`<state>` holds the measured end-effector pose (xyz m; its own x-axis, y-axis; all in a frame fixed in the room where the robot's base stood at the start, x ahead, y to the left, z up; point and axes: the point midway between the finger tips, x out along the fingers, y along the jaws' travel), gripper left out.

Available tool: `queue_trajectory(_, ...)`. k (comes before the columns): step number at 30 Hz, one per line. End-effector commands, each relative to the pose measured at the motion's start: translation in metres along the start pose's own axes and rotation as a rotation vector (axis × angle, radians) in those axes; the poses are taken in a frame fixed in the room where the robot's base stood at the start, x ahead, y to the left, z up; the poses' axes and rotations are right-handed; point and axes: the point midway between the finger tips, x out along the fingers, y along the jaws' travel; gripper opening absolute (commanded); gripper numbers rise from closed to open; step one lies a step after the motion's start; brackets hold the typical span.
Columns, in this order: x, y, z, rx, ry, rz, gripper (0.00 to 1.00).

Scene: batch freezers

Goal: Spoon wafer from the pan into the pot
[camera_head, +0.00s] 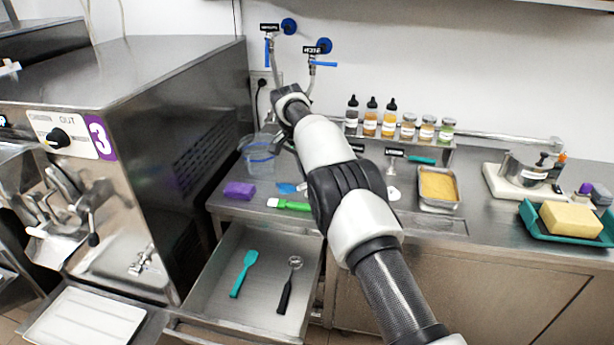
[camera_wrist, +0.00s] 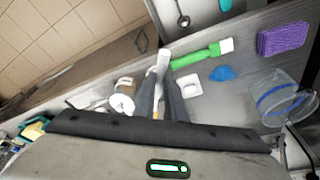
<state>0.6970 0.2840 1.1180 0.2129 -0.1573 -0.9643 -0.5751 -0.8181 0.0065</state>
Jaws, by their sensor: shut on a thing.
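A rectangular metal pan (camera_head: 438,207) with yellow-tan crumbly contents, apparently the wafer (camera_head: 437,185), sits on the counter right of my arm. A steel pot (camera_head: 522,173) stands on a white scale farther right. In the wrist view my gripper (camera_wrist: 162,98) points down over the counter, shut on a pale, narrow utensil (camera_wrist: 163,60). Its type is unclear, and its lower part is hidden between the fingers.
A green-handled brush (camera_head: 290,205), purple sponge (camera_head: 239,190) and clear jug (camera_head: 259,155) are on the left. An open drawer (camera_head: 205,315) holds a teal spatula and a black-handled tool. Several bottles and jars (camera_head: 389,118) line the back. A teal tray (camera_head: 588,240) with a yellow block is far right.

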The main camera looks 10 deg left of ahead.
Motion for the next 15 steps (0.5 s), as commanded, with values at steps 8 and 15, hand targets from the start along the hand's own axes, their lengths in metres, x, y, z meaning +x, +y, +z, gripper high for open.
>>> queue_trajectory(8,0.005,-0.004,0.005,0.028,0.000,0.006,0.00)
queue_trajectory(15,0.025,-0.004,0.010,0.026,0.000,0.004,0.00)
